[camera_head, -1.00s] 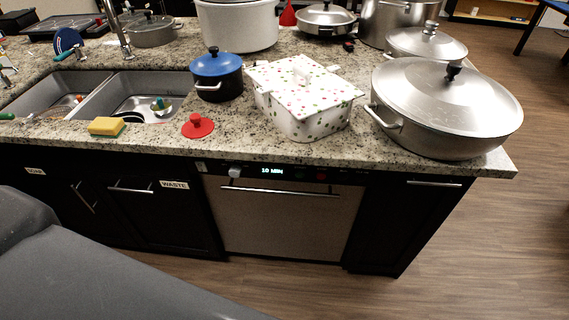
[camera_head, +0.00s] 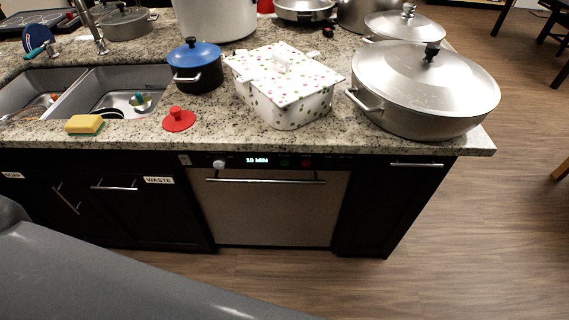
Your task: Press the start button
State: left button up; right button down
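The dishwasher (camera_head: 268,212) is built in under the counter, with its door shut and a bar handle across the top. Its black control strip holds a round light knob (camera_head: 219,164), a lit display (camera_head: 257,160) that seems to read "10 MIN", a small dim green button (camera_head: 284,162) and a small red button (camera_head: 306,162). No label on the buttons is legible, so I cannot tell from marking which is start. Neither of my grippers is in view.
The granite counter (camera_head: 225,137) overhangs the control strip. On it stand a large lidded pan (camera_head: 425,88), a spotted white dish (camera_head: 286,88), a blue-lidded pot (camera_head: 195,68), a red lid (camera_head: 179,121) and a yellow sponge (camera_head: 84,124). Floor (camera_head: 450,270) at right is clear.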

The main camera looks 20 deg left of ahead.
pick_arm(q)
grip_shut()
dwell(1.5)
